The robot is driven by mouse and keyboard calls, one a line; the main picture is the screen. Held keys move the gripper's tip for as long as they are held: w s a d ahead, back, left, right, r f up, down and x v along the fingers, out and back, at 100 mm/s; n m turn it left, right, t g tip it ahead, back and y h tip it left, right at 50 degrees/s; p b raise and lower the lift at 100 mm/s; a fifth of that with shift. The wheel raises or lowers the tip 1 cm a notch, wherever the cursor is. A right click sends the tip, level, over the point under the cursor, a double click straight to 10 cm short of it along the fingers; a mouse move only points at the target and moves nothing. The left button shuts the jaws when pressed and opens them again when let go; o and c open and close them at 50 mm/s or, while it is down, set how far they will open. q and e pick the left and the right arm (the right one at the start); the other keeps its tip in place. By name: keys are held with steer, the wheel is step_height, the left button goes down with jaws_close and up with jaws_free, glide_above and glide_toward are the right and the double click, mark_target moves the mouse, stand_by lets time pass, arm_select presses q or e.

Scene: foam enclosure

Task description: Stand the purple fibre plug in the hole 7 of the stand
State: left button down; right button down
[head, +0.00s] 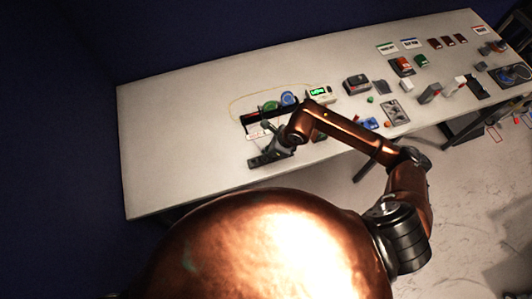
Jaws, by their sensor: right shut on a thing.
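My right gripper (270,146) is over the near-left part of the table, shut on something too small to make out. I cannot pick out the purple fibre plug; the gripper and wrist may hide it. A dark, narrow block (268,159) lies just below the gripper near the table's front edge. It may be the stand, but its holes and numbers are too small to read. Whether the held thing touches it I cannot tell. My left gripper is not in view.
A black tray (249,119) with a green and a blue round spool (288,99) lies behind the gripper, a thin yellow cable looping around it. A device with a green display (319,94) stands beside it. Several boxes and tools crowd the right; the table's left end is clear.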

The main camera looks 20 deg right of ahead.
steer(key=shift+f, duration=0.2)
steer(key=c, duration=1.8)
jaws_free()
steer(key=v, duration=1.2)
